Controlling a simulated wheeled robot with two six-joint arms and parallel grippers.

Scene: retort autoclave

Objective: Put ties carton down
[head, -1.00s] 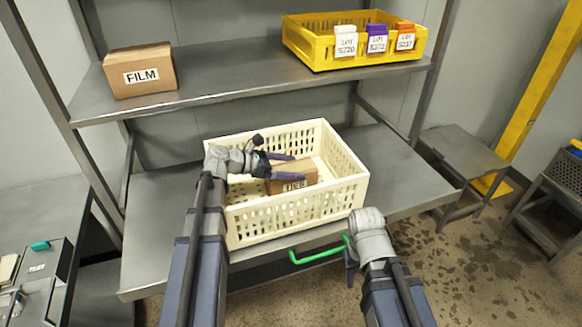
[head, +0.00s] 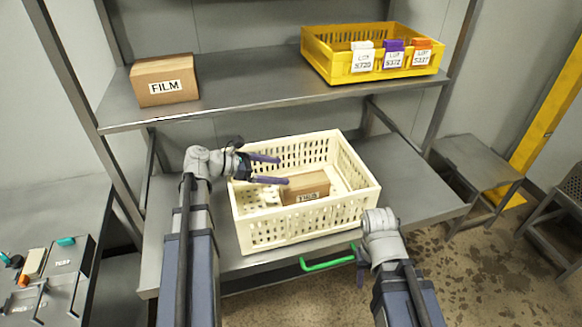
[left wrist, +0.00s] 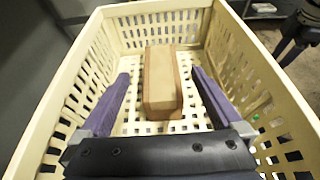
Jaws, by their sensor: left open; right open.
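The ties carton (head: 306,186) is a small brown box lying inside the cream slatted crate (head: 310,226), on its floor. In the left wrist view the carton (left wrist: 162,82) lies ahead of my fingers, with free floor around it. My left gripper (head: 270,170) is open at the crate's left side, its purple fingers pointing at the carton. In the left wrist view the fingers (left wrist: 162,95) are spread wide, with nothing held between them. My right gripper (head: 358,262) is at the crate's front right, near a green handle (head: 328,263); its fingers are mostly hidden.
The crate stands on the lower steel shelf (head: 415,190). On the upper shelf are a FILM carton (head: 163,80) and a yellow crate (head: 372,68) with lot tags. A bench with small items (head: 45,275) is at lower left. Shelf uprights flank the space.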

